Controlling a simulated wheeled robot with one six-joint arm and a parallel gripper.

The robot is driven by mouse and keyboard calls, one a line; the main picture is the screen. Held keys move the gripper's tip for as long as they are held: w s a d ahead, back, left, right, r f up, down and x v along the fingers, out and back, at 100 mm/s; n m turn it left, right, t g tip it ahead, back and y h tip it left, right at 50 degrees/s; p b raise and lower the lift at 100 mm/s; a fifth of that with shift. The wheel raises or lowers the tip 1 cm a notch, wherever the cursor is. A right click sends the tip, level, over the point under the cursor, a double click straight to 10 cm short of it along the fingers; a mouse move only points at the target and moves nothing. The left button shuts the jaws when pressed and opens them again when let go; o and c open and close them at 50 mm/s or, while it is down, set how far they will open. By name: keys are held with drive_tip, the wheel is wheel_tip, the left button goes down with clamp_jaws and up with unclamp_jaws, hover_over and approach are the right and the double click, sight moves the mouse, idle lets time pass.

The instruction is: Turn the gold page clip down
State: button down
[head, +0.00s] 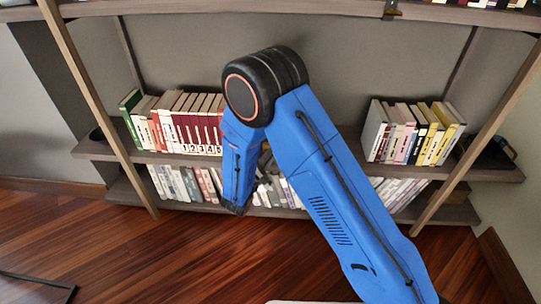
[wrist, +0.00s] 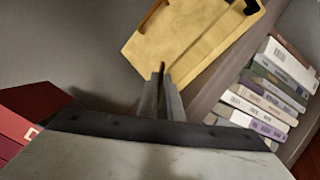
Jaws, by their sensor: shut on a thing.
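My gripper (wrist: 161,80) shows in the wrist view, its two grey fingers close together at the middle. They are shut on a thin brownish-gold strip, which I take to be the gold page clip (wrist: 180,79). The strip runs from between the fingertips up and right across a tan, flat panel (wrist: 150,50). A dark brown curved piece and a black piece lie at the panel's upper edge. In the head view my blue arm hides the gripper, the clip and most of the panel.
Red books (wrist: 14,128) stand close at the left in the wrist view; pale books (wrist: 262,105) are at the right. In the head view, red books (head: 185,125) and pale and yellow books (head: 410,132) flank my arm on the shelf (head: 490,174). Wooden posts (head: 100,115) rise in front.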

drive_tip(key=shift+f+m, duration=0.1)
drive_tip(key=shift+m, duration=0.2)
idle(0.6)
drive_tip(key=m, duration=0.1)
drive_tip(key=f+m, duration=0.1)
drive_tip(key=shift+s+d+m, duration=0.1)
drive_tip(key=shift+d+m, duration=0.15)
drive_tip(key=shift+m, duration=0.05)
drive_tip(key=shift+d+f+m, duration=0.1)
drive_tip(key=shift+f+m, duration=0.25)
drive_tip(key=shift+m, duration=0.6)
drive_tip(key=shift+f+m, duration=0.35)
drive_tip(key=shift+m, duration=0.6)
drive_tip(key=c, duration=1.9)
unclamp_jaws()
